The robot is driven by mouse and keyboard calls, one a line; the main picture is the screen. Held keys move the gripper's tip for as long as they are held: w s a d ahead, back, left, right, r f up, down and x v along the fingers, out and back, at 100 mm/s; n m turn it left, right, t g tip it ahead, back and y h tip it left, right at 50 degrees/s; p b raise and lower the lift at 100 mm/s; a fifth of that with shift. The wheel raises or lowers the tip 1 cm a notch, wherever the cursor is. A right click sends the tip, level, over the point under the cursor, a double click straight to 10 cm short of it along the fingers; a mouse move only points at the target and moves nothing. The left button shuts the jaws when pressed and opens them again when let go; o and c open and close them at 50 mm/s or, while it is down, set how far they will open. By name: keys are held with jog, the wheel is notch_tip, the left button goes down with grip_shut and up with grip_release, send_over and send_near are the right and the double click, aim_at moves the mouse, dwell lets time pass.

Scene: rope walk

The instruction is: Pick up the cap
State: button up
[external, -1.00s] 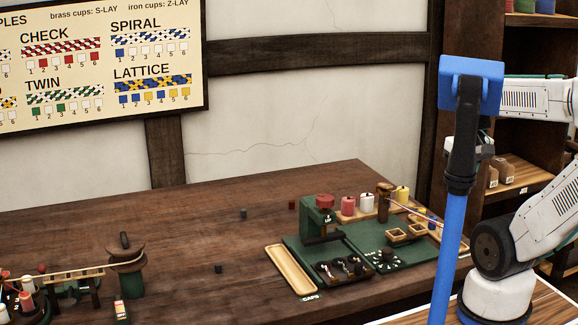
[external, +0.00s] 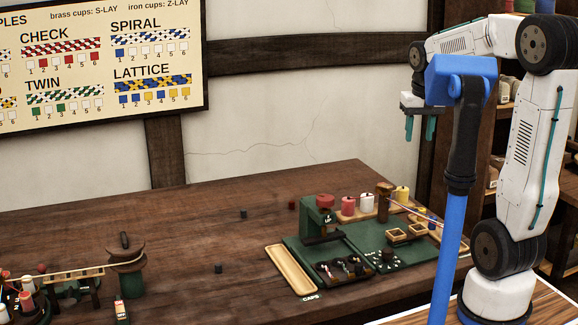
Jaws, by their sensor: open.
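My gripper (external: 420,129) is open and empty, with teal fingers pointing down, high above the right side of the bench and left of the blue post. No single cap can be told for certain. A wooden tray (external: 279,257) lies near a "CAPS" label (external: 310,297) and looks empty. A dark holder (external: 364,277) beside it carries several small parts, too small to name. Small dark pieces lie loose on the bench: one near the back (external: 243,214), one nearer the front (external: 218,269), and a dark red one (external: 291,204). My gripper is far from all of them.
A green press (external: 314,220) with a red knob stands on a green mat (external: 352,228). Red (external: 348,206), white (external: 367,203) and yellow (external: 402,195) spools stand behind. A blue post (external: 452,235) stands in the foreground. A rope device (external: 127,270) is at left. The bench middle is mostly clear.

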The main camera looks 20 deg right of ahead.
jog(key=w+d+f+m, duration=0.1)
jog(key=w+d+f, duration=0.15)
jog(key=w, duration=0.45)
jog(key=w+d+f+m, duration=0.1)
jog(key=w+f, duration=0.3)
jog(key=w, duration=0.3)
jog(key=w+d+f, duration=0.1)
jog(key=w+f, duration=0.2)
jog(key=w, duration=0.4)
jog(key=w+d+f, duration=0.1)
jog(key=w+f, duration=0.3)
jog(key=f, duration=0.1)
jog(key=w+d+f+m, duration=0.1)
jog(key=w+d+f, duration=0.1)
jog(key=w+f, duration=0.2)
jog(key=w+d+f+m, duration=0.1)
jog(key=w+d+f, duration=0.1)
jog(key=w+f, duration=0.2)
jog(key=shift+w+f+h, duration=0.2)
jog(key=shift+f+h, duration=0.1)
jog(key=shift+f, duration=1)
jog(key=f, duration=0.5)
jog(key=shift+w+d+f, duration=0.15)
jog(key=shift+w+d, duration=0.05)
jog(key=shift+w, duration=0.1)
grip_shut()
